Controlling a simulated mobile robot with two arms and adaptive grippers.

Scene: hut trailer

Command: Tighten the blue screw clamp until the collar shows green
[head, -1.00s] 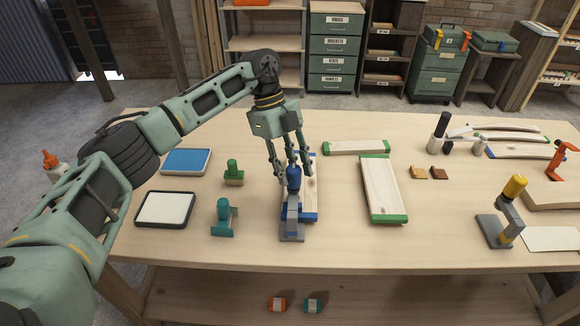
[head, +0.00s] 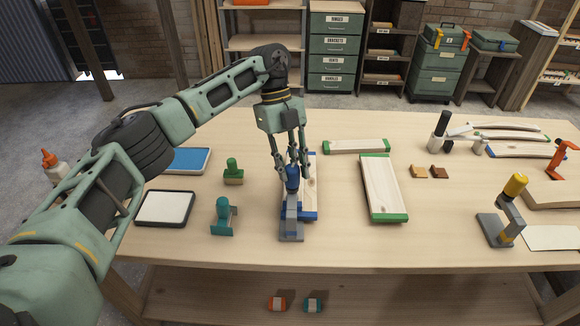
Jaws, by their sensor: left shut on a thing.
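The blue screw clamp (head: 291,212) stands on the workbench, left of centre, with a grey base and a blue knob (head: 292,178) on top. A pale board with blue ends (head: 311,190) lies at the clamp, partly hidden behind it. My left gripper (head: 291,170) comes down from above and its fingers are shut around the blue knob. The collar is too small and too covered to make out its colour. My right gripper is not in view.
A teal clamp (head: 223,216) and a green stamp-like piece (head: 233,172) stand to the left, near a white pad (head: 165,208) and a blue pad (head: 188,160). Green-ended boards (head: 380,185) lie to the right. A yellow-knobbed clamp (head: 504,215) stands further right. The bench front centre-right is clear.

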